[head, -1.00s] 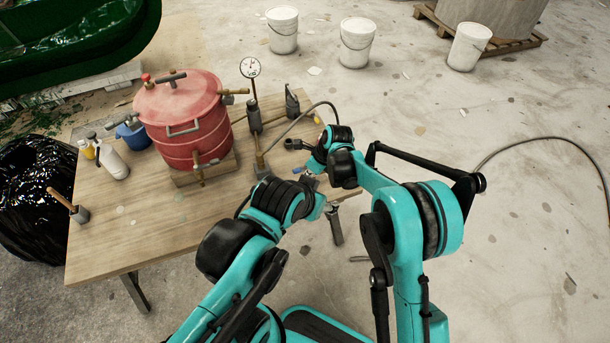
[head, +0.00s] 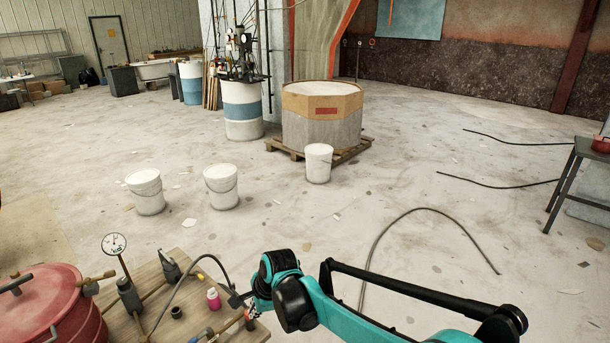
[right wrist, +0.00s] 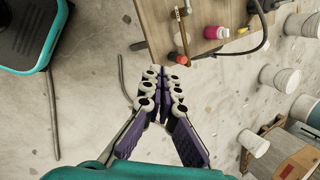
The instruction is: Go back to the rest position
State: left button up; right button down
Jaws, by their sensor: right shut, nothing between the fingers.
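My right gripper (head: 251,313) is in the low middle of the head view, at the right edge of the wooden table (head: 150,330). My own wrist partly hides it there. In the right wrist view its fingers (right wrist: 164,88) are closed together with nothing between them. They are over bare floor, beside the table edge (right wrist: 150,35). My left gripper is not in the head view now.
A red pressure pot (head: 50,305), a gauge (head: 114,244) and a pink bottle (head: 213,299) with a white cap stand on the table. White buckets (head: 221,187) stand beyond it. A hose (head: 400,222) lies on open floor at right.

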jog(key=s+d+r+n+t+h, duration=0.1)
jog(key=s+d+r+n, duration=0.25)
jog(key=d, duration=0.45)
jog(key=s+d+r+n+t+h, duration=0.15)
jog(key=s+d, duration=0.25)
jog(key=d, duration=0.4)
jog(key=s+d+r+n+t, duration=0.1)
jog(key=s+d+r+n, duration=0.25)
jog(key=d, duration=0.45)
jog(key=s+d+f+n+t+h, duration=0.1)
jog(key=s+d+f+n, duration=0.1)
jog(key=s+d+n, duration=0.3)
jog(key=s+d, duration=0.2)
jog(key=s, duration=0.1)
jog(key=shift+s+d+f, duration=0.25)
jog(key=shift+d+f, duration=0.05)
jog(key=shift+d, duration=0.1)
